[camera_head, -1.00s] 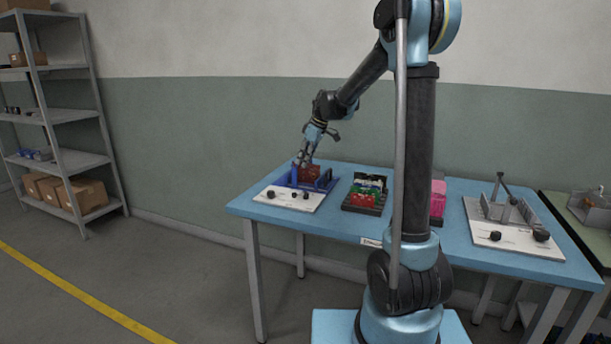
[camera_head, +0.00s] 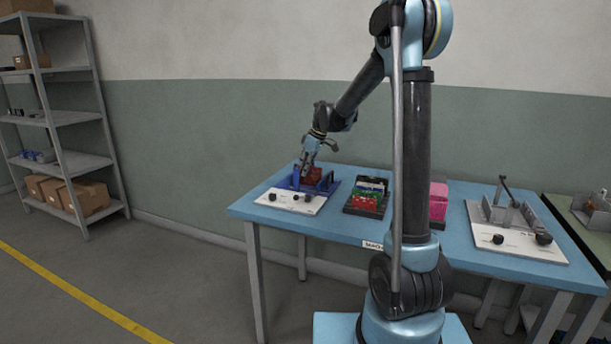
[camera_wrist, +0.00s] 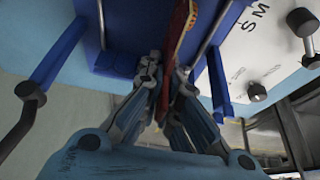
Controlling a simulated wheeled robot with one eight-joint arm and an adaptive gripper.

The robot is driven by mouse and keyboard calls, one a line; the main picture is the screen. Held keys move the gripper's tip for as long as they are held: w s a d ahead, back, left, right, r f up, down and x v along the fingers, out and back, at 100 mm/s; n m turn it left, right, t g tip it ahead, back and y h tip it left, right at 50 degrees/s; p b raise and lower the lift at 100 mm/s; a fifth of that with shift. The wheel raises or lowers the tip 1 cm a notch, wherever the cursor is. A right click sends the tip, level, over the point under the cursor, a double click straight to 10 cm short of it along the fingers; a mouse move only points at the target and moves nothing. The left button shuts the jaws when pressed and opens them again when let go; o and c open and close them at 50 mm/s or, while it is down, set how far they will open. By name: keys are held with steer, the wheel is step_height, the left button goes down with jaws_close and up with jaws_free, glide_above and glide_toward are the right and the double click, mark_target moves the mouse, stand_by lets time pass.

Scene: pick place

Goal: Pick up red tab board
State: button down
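A red tab board (camera_head: 313,174) stands upright in a blue fixture (camera_head: 327,187) at the left of the blue table. In the wrist view the board (camera_wrist: 183,32) is seen nearly edge-on, running down between my fingertips, with the blue fixture (camera_wrist: 88,50) behind it. My gripper (camera_head: 306,168) reaches down from above onto the board's upper left part. In the wrist view my gripper (camera_wrist: 167,76) has its fingers drawn close together, one on each side of the board, and looks shut on it. The board's lower edge is hidden.
A white panel with black knobs (camera_head: 285,203) fronts the fixture. A black rack (camera_head: 361,208) of coloured boards stands to its right, then a pink block (camera_head: 438,200). A grey fixture (camera_head: 508,215) stands further right. Bare table lies between them.

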step_height(320, 180, up, 10)
stand_by(0.6)
steer(key=shift+r, duration=1.25)
